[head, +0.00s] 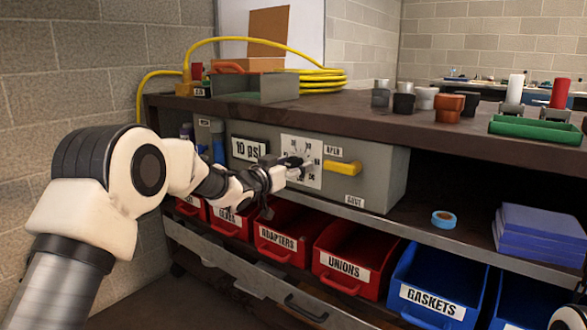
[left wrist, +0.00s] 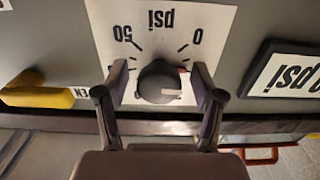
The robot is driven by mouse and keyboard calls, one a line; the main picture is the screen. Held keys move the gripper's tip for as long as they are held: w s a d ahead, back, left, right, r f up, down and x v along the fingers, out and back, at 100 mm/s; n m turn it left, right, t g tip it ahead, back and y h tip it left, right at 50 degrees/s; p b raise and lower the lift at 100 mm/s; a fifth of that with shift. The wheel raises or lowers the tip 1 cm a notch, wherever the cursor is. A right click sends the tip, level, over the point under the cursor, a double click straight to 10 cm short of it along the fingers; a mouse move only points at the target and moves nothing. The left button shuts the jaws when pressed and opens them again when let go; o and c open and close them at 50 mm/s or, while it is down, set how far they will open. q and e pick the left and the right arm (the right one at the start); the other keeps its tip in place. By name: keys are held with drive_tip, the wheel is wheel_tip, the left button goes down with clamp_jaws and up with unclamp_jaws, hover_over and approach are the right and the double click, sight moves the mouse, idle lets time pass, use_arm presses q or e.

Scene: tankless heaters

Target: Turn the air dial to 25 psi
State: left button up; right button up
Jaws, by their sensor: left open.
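The air dial is a dark round knob (left wrist: 158,80) on a white scale plate (head: 313,150) on the front of a grey box (head: 385,165). In the left wrist view the plate is upside down, with 0 and 50 marks and "psi". A pale mark on the knob points right in that view. A display (head: 248,149) on the box reads 10 psi. My left gripper (head: 294,167) is at the dial, its fingers (left wrist: 160,74) open on either side of the knob with visible gaps. It hides part of the dial in the head view.
A yellow handle (head: 343,167) marked open and shut sits right of the dial. Red bins (head: 344,262) and a blue bin (head: 438,285) stand below. The workbench top (head: 340,110) overhangs the box. Blue tape (head: 443,219) lies on the shelf to the right.

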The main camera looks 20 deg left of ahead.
use_arm(q)
drive_tip(key=c, duration=1.2)
drive_tip(key=shift+o, duration=0.2)
drive_tip(key=shift+m, duration=0.3)
drive_tip(key=shift+r+m+p, duration=0.1)
drive_tip(key=shift+m+p, duration=0.4)
drive_tip(key=shift+m, duration=0.4)
drive_tip(key=m, duration=0.3)
drive_tip(key=shift+m, duration=0.3)
drive_tip(key=m, duration=0.2)
drive_tip(key=shift+m, duration=0.3)
drive_tip(key=m, duration=0.2)
drive_tip(key=shift+a+m, duration=0.1)
drive_tip(key=shift+m, duration=0.3)
drive_tip(key=m+b, duration=0.1)
drive_tip(key=m, duration=0.3)
drive_tip(key=shift+b, duration=0.35)
drive_tip(key=shift+m+b, duration=0.35)
drive_tip(key=shift+m, duration=0.65)
drive_tip(key=shift+r, duration=0.1)
